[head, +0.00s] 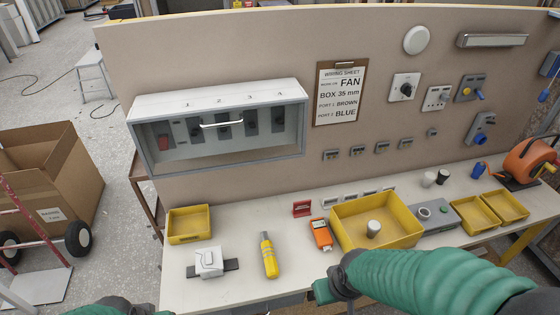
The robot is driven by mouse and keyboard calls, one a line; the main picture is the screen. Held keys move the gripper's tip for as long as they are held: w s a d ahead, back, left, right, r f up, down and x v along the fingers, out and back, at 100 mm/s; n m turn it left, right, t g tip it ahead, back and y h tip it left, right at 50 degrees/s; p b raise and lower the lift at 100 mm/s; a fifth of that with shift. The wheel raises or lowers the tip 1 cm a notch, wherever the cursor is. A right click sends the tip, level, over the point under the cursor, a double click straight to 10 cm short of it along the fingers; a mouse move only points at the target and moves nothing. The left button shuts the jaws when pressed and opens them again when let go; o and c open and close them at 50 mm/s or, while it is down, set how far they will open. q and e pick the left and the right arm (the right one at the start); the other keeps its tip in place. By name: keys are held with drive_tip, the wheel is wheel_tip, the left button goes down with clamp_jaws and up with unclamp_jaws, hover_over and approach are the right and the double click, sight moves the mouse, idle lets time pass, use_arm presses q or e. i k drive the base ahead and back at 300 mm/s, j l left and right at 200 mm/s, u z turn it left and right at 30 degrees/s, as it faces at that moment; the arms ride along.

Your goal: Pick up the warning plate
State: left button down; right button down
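A small red plate with a pale mark on it, which looks like the warning plate (302,208), stands near the back of the workbench (205,292), just left of an orange meter. My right arm comes in from the right, in front of the bench.
An orange meter (321,234), a yellow-handled tool (268,255) and a white box (208,262) lie around the plate. A large yellow bin (345,210) stands to its right, a small one (188,224) at the left. A grey switch cabinet (215,125) hangs above.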

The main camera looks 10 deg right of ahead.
sight(302, 208)
drive_tip(key=i+l+u, duration=0.5)
drive_tip(key=l, duration=0.4)
drive_tip(key=i, duration=0.1)
